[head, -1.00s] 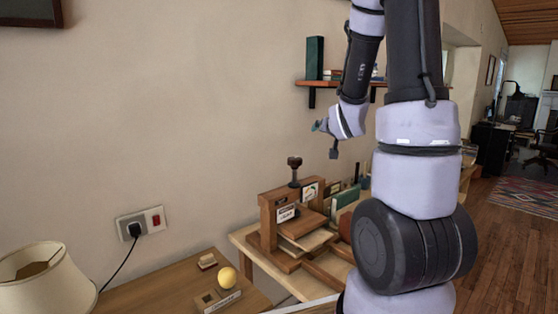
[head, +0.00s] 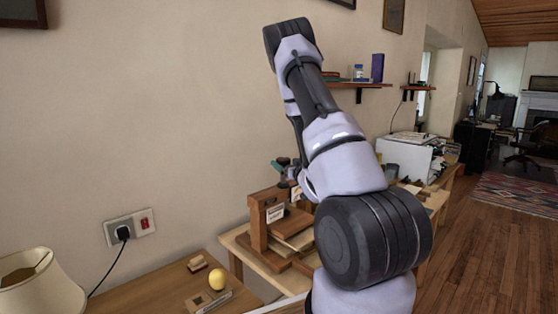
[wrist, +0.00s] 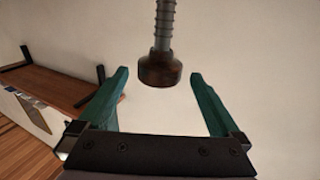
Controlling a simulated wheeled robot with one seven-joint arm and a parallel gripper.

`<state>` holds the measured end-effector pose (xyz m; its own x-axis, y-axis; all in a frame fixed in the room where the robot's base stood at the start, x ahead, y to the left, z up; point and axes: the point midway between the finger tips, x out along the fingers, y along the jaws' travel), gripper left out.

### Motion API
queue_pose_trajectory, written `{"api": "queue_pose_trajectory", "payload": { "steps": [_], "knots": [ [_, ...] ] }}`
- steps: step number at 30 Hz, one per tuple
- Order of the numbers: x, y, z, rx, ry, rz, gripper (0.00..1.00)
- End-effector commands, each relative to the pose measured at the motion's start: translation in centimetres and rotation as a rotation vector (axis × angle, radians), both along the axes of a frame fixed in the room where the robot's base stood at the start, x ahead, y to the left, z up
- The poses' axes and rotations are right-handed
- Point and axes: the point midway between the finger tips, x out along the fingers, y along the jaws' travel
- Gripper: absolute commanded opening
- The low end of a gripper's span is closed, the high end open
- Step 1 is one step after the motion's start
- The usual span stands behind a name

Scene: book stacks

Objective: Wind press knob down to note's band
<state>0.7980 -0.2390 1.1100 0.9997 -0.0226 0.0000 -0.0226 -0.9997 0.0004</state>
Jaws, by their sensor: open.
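The wooden press (head: 258,225) stands on the bench near the wall, with a white note (head: 275,213) on its front; the writing is too small to read. A second small card (head: 296,193) shows at its right. In the wrist view the dark brown knob (wrist: 160,70) sits at the end of a grey threaded screw (wrist: 165,24). My gripper (wrist: 158,76) is open, with one teal finger on each side of the knob and visible gaps. In the head view my gripper (head: 284,166) is at the press's top, and the knob is not clear there.
A side table at the lower left holds a yellow ball (head: 217,279) and a small wooden block (head: 197,263). A lamp (head: 40,288) stands at far left. A wall shelf (head: 345,86) is behind my arm. A white printer (head: 408,158) stands further right.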

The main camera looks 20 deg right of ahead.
Motion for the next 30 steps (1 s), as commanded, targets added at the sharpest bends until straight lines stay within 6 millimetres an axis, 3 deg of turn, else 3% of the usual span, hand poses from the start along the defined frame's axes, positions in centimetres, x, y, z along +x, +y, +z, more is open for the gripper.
{"api": "queue_pose_trajectory", "payload": {
  "steps": [3, 9, 22, 28, 29, 30],
  "knots": [
    [2.4, 0.1, 0.0, -0.002, -0.002, 0.004, 1.00],
    [5.2, -0.1, 0.1, -0.001, -0.001, 0.000, 1.00],
    [6.2, -0.1, 0.1, 0.000, 0.000, -0.001, 1.00],
    [6.2, -0.1, 0.1, 0.000, 0.000, -0.001, 0.23],
    [6.2, -0.1, 0.1, 0.000, 0.000, -0.001, 0.14],
    [6.2, -0.1, 0.1, 0.000, 0.000, -0.001, 0.14]
  ]
}}
